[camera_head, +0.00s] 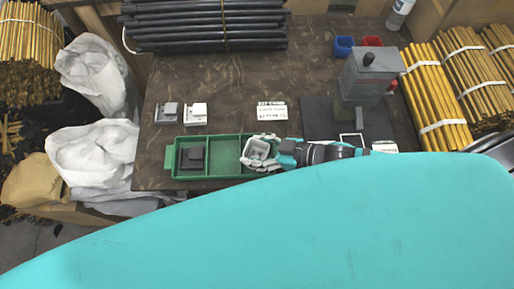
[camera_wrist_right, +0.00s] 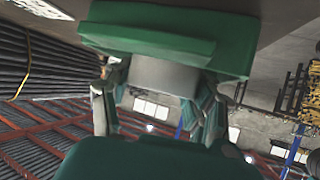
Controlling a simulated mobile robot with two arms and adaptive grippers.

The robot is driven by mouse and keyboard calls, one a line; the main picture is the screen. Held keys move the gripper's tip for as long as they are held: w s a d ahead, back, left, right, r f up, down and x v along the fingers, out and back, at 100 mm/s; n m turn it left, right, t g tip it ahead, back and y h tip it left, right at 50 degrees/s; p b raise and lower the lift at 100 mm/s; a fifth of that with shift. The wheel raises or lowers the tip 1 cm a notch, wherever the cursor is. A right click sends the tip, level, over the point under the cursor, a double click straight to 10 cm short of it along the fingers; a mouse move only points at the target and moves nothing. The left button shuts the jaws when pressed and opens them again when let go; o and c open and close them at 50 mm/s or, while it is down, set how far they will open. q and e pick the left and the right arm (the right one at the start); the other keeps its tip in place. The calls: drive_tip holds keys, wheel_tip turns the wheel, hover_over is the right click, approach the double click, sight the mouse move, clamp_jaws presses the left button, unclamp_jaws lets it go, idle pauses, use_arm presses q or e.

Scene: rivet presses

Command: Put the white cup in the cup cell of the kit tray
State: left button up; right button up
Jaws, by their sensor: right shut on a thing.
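The green kit tray (camera_head: 223,139) lies near the front edge of the brown table in the head view. A dark grey block sits in its left cell; its middle cell looks empty. The white cup (camera_head: 254,146) is at the tray's right end, over or in the right cell; I cannot tell which. My right gripper (camera_head: 262,161) reaches in from the right and is shut on the cup. Its fingers hide part of the cup and that cell. In the right wrist view, a grey-white surface shows between the fingers, too dark to make out well. My left gripper is not in view.
Grey block (camera_head: 167,112) and white block (camera_head: 195,114) stand behind the tray. A label card (camera_head: 272,111) lies behind the cup. A grey press (camera_head: 368,75) stands on a dark mat to the right. Black rods (camera_head: 205,25) lie at the back. My teal body covers the foreground.

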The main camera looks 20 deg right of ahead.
drive_tip(key=o, duration=0.9)
drive_tip(key=shift+f, duration=0.1)
drive_tip(key=p+v, duration=0.2)
drive_tip(key=v, duration=1)
